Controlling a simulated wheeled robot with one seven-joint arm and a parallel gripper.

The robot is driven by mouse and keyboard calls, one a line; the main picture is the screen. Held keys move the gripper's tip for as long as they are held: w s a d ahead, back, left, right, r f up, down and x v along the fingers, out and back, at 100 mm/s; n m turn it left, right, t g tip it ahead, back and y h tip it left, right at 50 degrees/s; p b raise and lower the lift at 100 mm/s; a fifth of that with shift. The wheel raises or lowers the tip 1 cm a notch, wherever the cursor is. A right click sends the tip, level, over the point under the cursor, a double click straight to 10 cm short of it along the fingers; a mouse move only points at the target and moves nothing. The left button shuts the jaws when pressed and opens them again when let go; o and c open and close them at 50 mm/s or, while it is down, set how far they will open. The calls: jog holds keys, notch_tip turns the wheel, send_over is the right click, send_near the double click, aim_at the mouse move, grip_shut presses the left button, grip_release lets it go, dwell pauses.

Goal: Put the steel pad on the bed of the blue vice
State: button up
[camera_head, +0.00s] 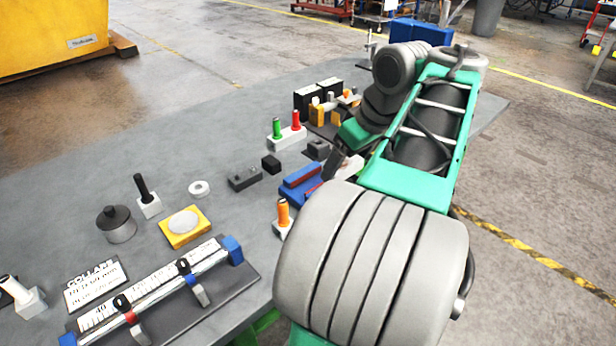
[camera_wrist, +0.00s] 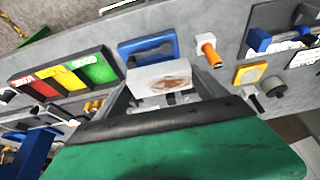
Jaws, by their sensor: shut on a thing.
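The steel pad (camera_wrist: 160,80), a pale grey block with a brownish round mark on its face, is between the fingers of my gripper (camera_wrist: 163,92) in the wrist view. My gripper is shut on it. The blue vice (camera_wrist: 148,45) lies just beyond the pad in the wrist view, with a grey inner part partly visible. The pad overlaps its near edge in the picture; I cannot tell whether they touch. In the head view the blue vice (camera_head: 298,190) stands left of my gripper (camera_head: 338,168), with its right part hidden by my arm. The pad is mostly hidden there.
An orange-handled tool (camera_head: 283,214) stands close to the vice. A dark block (camera_head: 244,178), a white block with green and red pegs (camera_head: 287,138), and a yellow plate with a round disc (camera_head: 185,227) are on the grey table (camera_head: 75,190). Open table lies at the left.

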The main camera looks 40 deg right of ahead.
jog(key=w+f+b, duration=0.1)
jog(key=w+f, duration=0.3)
jog(key=w, duration=0.4)
jog(key=b, duration=0.1)
send_near(311, 183)
jog(key=shift+w+a+f, duration=0.2)
jog(key=shift+w+f, duration=0.35)
jog(key=shift+w, duration=0.15)
jog(key=shift+w+d+f, duration=0.1)
jog(key=shift+w+f, duration=0.1)
jog(key=shift+f, duration=0.05)
jog(key=shift+s+b+x, duration=0.2)
jog(key=shift+b+x, duration=0.1)
jog(key=shift+x, duration=0.6)
jog(key=shift+s+b+x, duration=0.15)
jog(key=shift+b+x, duration=0.1)
jog(key=shift+x, duration=0.65)
jog(key=shift+d+f, duration=0.1)
jog(key=shift+f, duration=0.1)
jog(key=shift+f, duration=0.15)
jog(key=o, duration=2)
